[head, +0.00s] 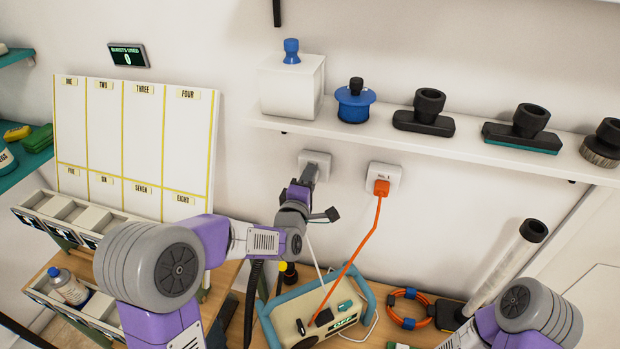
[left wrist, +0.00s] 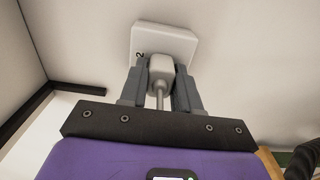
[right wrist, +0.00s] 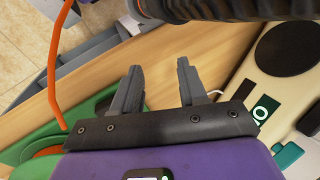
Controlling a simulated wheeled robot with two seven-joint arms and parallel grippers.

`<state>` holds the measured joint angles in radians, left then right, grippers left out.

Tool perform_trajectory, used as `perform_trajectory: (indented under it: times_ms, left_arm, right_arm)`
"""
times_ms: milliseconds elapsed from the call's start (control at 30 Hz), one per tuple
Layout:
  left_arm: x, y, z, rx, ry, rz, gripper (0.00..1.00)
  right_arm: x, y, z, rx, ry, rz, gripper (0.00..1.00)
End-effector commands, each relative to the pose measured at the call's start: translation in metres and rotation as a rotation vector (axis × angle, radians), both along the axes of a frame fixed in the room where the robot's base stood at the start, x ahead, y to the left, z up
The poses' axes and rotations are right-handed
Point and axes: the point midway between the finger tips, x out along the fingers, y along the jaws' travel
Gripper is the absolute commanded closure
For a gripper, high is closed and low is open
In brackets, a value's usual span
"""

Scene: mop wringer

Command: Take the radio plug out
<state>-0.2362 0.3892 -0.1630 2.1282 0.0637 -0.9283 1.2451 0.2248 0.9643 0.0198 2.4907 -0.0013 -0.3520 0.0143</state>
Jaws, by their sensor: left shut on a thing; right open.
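My left gripper (head: 308,174) is shut on the pale grey radio plug (left wrist: 161,66), its fingers on either side of the plug body. The plug is at the left wall socket (head: 318,159), a white plate marked 2 in the left wrist view (left wrist: 160,41). No clear gap shows between plug and plate. A white cord (head: 315,255) runs down from the gripper towards the radio (head: 345,322), a cream box with a blue tubular frame and a lit display. My right gripper (right wrist: 158,80) is open and empty above the wooden bench, beside the radio (right wrist: 283,55).
An orange plug (head: 382,187) sits in the right wall socket (head: 397,172), its orange cord crossing in front of the radio. A shelf (head: 470,146) with a white box and several attachments is above. An orange cable coil (head: 408,309) and a clear tube (head: 510,265) stand right.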

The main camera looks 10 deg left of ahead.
Motion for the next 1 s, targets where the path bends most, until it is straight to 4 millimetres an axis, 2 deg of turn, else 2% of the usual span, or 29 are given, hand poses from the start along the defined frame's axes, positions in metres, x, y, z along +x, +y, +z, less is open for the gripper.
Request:
perform_trajectory:
  times_ms: [1000]
  left_arm:
    - [-0.047, 0.002, 0.0, 0.0, -0.001, 0.0, 1.0]
  right_arm:
    - [0.0, 0.0, -0.021, 0.0, 0.0, 0.0, 0.57]
